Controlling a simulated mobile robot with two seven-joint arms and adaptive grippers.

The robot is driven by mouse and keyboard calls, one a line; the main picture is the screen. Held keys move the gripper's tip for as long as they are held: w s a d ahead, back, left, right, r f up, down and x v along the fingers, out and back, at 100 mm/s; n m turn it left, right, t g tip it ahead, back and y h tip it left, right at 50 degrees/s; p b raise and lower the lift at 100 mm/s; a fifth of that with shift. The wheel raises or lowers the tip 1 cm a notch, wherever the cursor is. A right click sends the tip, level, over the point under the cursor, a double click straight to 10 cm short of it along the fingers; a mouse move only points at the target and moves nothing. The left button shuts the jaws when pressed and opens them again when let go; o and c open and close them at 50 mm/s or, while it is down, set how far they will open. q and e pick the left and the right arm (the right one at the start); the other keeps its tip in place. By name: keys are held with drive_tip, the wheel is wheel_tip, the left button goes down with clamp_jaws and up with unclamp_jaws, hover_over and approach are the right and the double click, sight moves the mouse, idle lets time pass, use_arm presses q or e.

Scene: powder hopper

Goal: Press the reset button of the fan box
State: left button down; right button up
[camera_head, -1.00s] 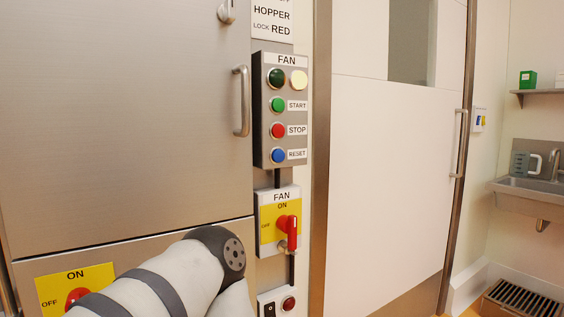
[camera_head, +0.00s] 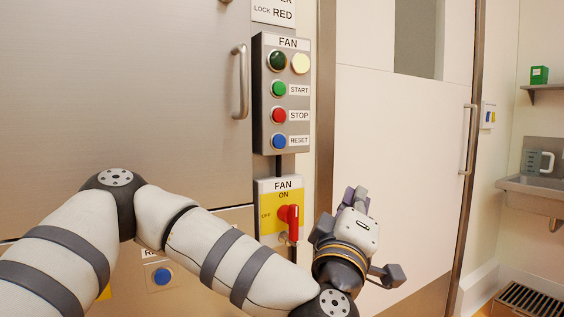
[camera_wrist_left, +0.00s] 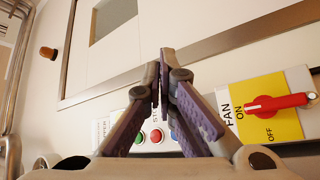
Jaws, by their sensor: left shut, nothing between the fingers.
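The fan box (camera_head: 304,70) is a grey panel on the wall in the head view, with a dark green lamp, a pale lamp and green START, red STOP and blue RESET buttons. The blue reset button (camera_head: 279,141) is lowest, beside its label. My left gripper (camera_head: 354,196) is below and right of it, apart from the box, with its fingers pointing up. In the left wrist view the shut, empty fingers (camera_wrist_left: 163,62) cross in front of the box; the red stop button (camera_wrist_left: 155,137) shows, and the reset button is mostly hidden behind a finger. My right gripper is not seen.
Just below the fan box is a switch box (camera_head: 264,187) with a red handle (camera_head: 289,216) on yellow, close left of my left gripper. A cabinet door handle (camera_head: 240,82) stands out left of the fan box. A white door (camera_head: 400,130) is behind the gripper.

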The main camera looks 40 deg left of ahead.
sight(279, 142)
use_arm(q)
drive_tip(key=s+a+r+n+y, duration=0.2)
drive_tip(key=a+r+n+y, duration=0.3)
drive_tip(key=r, duration=0.2)
drive_tip(key=shift+a+r+y, duration=0.3)
drive_tip(key=shift+a, duration=0.05)
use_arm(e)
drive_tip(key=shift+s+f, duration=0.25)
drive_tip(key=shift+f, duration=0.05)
use_arm(q)
drive_tip(key=shift+w+a+b, duration=0.15)
drive_tip(key=shift+w+a, duration=0.45)
drive_tip(key=shift+a, duration=0.75)
drive_tip(key=shift+w+a+b, duration=0.2)
drive_tip(key=shift+w+a, duration=0.35)
drive_tip(key=shift+a, duration=0.85)
drive_tip(key=shift+w+a+b, duration=0.15)
drive_tip(key=shift+w+a, duration=0.45)
drive_tip(key=shift+a, duration=0.75)
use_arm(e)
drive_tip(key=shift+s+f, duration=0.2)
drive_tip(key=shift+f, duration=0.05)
